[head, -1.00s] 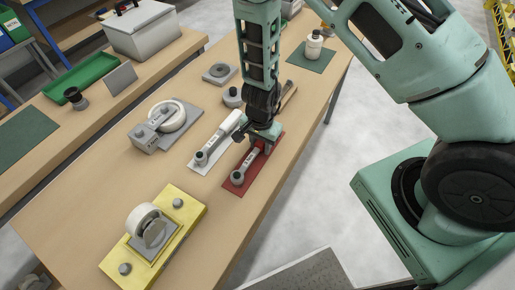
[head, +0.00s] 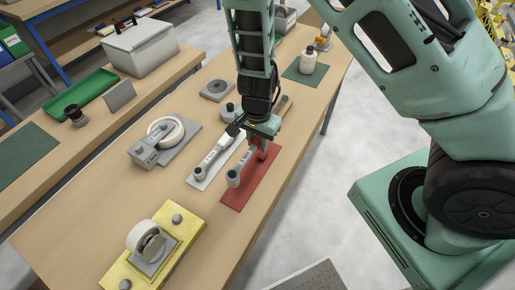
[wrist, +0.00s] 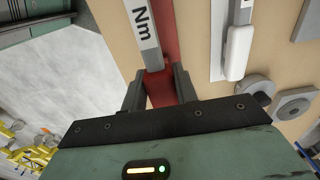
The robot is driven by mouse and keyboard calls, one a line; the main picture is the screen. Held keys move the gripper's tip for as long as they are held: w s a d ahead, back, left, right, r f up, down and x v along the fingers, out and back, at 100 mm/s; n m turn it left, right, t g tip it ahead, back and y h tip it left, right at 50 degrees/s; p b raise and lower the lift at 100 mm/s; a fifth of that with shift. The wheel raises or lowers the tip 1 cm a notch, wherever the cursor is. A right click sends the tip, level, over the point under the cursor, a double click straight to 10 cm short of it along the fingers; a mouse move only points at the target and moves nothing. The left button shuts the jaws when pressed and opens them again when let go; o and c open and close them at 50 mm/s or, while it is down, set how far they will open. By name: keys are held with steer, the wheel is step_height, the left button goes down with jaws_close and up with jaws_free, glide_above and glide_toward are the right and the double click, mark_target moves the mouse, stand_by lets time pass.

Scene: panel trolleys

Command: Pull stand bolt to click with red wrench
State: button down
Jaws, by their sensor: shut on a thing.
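The red wrench (head: 247,158) has a grey shaft, a round dark-topped head and a red handle. My gripper (head: 261,143) is shut on its red handle and holds it a little above the red mat (head: 253,185). In the wrist view the two fingers of my gripper (wrist: 159,88) stand on either side of the red handle (wrist: 160,86), and the shaft shows the letters "Nm". The yellow stand (head: 191,223) is at the table's near end, with a pale wheel on a grey plate. One grey bolt (head: 177,219) is on its far corner and another (head: 125,284) on its near corner.
A white-handled wrench (head: 213,157) lies on a white mat just left. The table is clear between the red mat and yellow stand.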

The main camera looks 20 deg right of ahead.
steer(key=shift+r, duration=0.65)
steer(key=shift+r+p, duration=2.05)
